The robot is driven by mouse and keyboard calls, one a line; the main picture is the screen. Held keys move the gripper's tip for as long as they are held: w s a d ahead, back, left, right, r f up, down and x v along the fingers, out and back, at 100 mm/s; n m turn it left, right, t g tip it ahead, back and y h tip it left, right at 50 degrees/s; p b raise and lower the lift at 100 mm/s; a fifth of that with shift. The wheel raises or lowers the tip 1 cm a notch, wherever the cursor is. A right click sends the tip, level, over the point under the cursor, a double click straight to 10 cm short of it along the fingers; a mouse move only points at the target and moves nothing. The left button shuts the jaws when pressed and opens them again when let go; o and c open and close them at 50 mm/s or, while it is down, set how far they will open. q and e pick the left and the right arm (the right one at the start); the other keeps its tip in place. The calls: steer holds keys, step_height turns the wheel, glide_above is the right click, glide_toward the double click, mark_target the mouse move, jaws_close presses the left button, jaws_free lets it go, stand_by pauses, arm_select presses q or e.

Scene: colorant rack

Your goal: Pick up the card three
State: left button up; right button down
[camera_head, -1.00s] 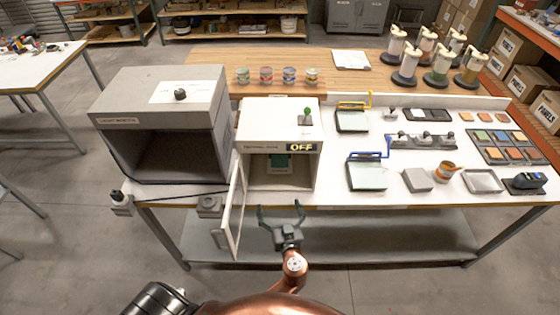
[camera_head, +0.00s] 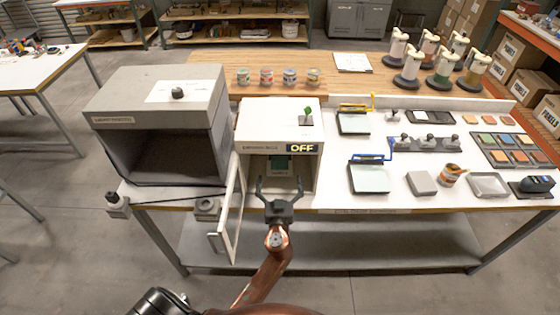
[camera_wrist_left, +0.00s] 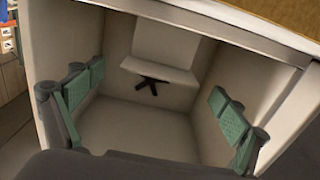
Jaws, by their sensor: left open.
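A white box cabinet (camera_head: 250,125) with an "OFF" display stands at the front of the table, its door (camera_head: 230,215) swung open to the left. A small dark green patch (camera_head: 279,163) shows inside it; I cannot tell whether this is card three. My left gripper (camera_head: 279,187) is open and empty, its fingertips at the cabinet's front opening. In the left wrist view, its green finger pads stand wide apart, and a pale ledge (camera_wrist_left: 160,75) with a black star-shaped thing (camera_wrist_left: 152,84) shows deeper inside, between them. No number is readable. My right gripper is out of view.
A larger grey light booth (camera_head: 160,110) stands left of the cabinet. Glass plates with a yellow handle (camera_head: 354,122) and a blue handle (camera_head: 368,177) lie to the right. Several small jars (camera_head: 266,76) stand behind. The cabinet's side walls flank the gripper.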

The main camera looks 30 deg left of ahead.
arm_select(q)
steer(key=shift+x, duration=0.95)
steer(key=shift+f, duration=0.1)
steer(key=c, duration=1.2)
